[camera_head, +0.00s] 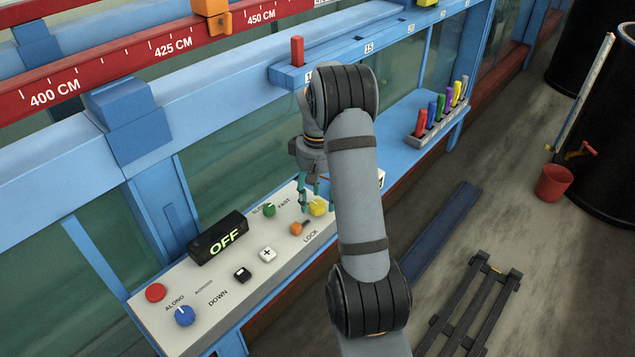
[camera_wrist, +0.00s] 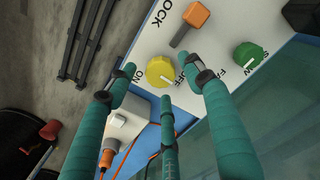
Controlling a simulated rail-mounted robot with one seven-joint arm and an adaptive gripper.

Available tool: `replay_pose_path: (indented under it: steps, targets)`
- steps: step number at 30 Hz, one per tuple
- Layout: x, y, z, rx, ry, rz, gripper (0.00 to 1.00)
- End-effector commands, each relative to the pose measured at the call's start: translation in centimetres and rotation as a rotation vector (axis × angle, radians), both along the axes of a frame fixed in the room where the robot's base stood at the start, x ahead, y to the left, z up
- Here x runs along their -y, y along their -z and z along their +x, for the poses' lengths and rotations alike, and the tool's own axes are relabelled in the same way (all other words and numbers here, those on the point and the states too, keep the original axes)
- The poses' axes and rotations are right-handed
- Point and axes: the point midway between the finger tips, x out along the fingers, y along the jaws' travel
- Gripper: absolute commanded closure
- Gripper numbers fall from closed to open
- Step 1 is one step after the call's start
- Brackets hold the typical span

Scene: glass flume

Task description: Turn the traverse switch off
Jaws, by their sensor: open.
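The control panel (camera_head: 205,285) is pale, with several knobs and buttons. A round yellow knob (camera_head: 318,208) is at its far right end, partly behind my arm. In the wrist view the yellow knob (camera_wrist: 160,72) lies between "ON" and "OFF" lettering. It has a pale pointer line, but I cannot tell exactly which word it points to. My gripper (camera_head: 309,197) has teal fingers and is open above the knob. In the wrist view the open fingers of my gripper (camera_wrist: 160,88) are spread around the knob, with nothing held; contact cannot be told.
Near the knob are an orange lever (camera_wrist: 190,24) by "LOCK" and a green knob (camera_wrist: 249,57) by "SLOW" and "FAST". A black display (camera_head: 218,238) reads "OFF". A pale box with an orange plug (camera_wrist: 107,158) is beside the panel. Glass flume walls rise behind the panel.

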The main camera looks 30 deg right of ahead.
Motion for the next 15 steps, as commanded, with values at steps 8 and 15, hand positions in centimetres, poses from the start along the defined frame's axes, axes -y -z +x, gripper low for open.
replay_pose_path:
  steps: [8,15]
  targets:
    - [0.1,-6.0,0.2,0.005,-0.002,-0.002,0.48]
    - [0.0,-9.5,0.0,0.000,-0.001,-0.001,0.48]
